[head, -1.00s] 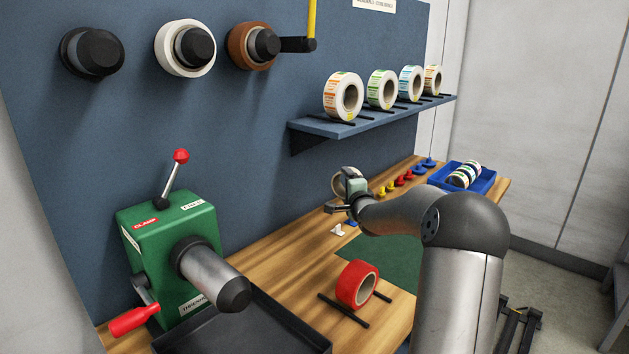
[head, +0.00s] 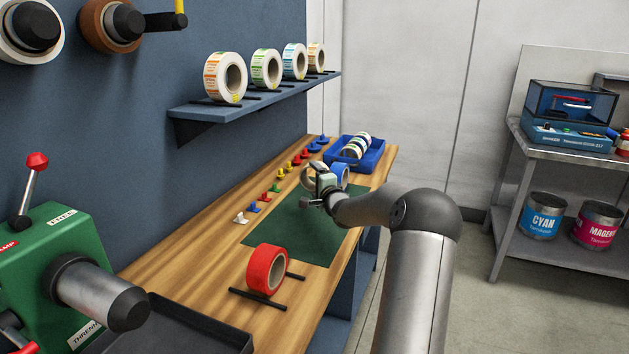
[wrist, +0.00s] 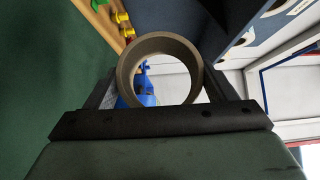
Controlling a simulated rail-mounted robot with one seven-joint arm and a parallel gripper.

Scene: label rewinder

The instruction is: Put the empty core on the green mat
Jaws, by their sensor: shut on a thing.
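The empty core is a plain brown ring with an open middle. In the wrist view the core (wrist: 160,41) sits between the two dark fingers of my gripper (wrist: 163,90), which is shut on it. In the head view my gripper (head: 318,190) is over the far part of the green mat (head: 298,225), and the core (head: 307,178) shows partly behind it. The core looks raised off the bench, but its exact height is hard to tell. The mat also fills the left of the wrist view (wrist: 45,80); its visible surface is bare.
A blue roll (head: 341,173) is just beyond my gripper. Coloured pegs (head: 265,197) line the wall side. A blue crate (head: 371,160) holds rolls at the bench's far end.

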